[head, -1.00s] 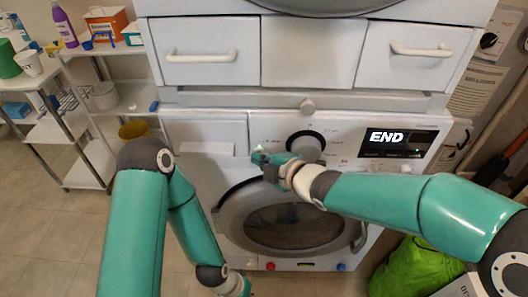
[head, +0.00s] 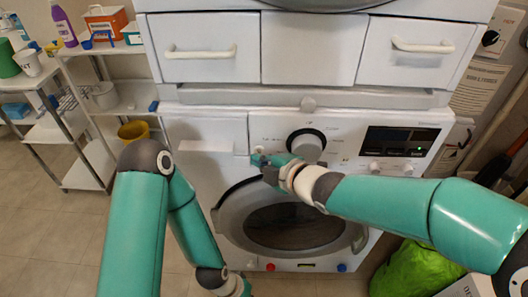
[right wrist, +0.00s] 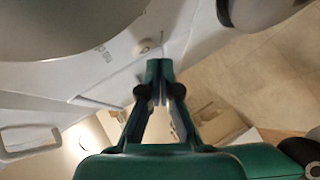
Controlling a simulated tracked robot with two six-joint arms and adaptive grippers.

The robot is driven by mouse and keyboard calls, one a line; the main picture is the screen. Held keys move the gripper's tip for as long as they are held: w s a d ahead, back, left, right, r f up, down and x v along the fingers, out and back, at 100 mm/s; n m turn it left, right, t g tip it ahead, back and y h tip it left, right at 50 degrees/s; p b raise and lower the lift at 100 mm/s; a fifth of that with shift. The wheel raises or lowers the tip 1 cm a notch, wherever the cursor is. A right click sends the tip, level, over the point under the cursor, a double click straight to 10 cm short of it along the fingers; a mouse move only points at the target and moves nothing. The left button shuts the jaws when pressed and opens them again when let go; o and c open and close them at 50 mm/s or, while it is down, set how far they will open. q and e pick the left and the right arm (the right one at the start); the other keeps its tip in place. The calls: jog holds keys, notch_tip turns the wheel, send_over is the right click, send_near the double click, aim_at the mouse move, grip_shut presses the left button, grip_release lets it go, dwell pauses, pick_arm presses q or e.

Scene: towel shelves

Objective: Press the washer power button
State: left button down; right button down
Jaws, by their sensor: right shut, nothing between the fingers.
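The white washer (head: 210,133) stands ahead of me with its round door below a control panel. The panel has a large dial (head: 306,143) and a dark display (head: 402,140) with a small green light. A small round button (head: 258,149) lies left of the dial. A round button also shows in the right wrist view (right wrist: 145,47). My right gripper (head: 257,159) is shut and empty, its tips just below the small button; in the right wrist view its tips (right wrist: 159,64) appear close below the round button. Contact is unclear. My left gripper (head: 241,289) is low at the bottom edge, partly cut off.
A second white appliance (head: 313,48) with handled drawers stands above the washer. A shelf rack (head: 75,58) with bottles and boxes is at the left. A green bag (head: 402,268) lies on the floor at the lower right. Floor is clear at the left.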

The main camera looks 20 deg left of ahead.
jog(key=s+d+b, duration=0.1)
jog(key=s+b, duration=0.4)
jog(key=shift+s+d, duration=0.3)
jog(key=shift+s, duration=0.1)
dwell(0.4)
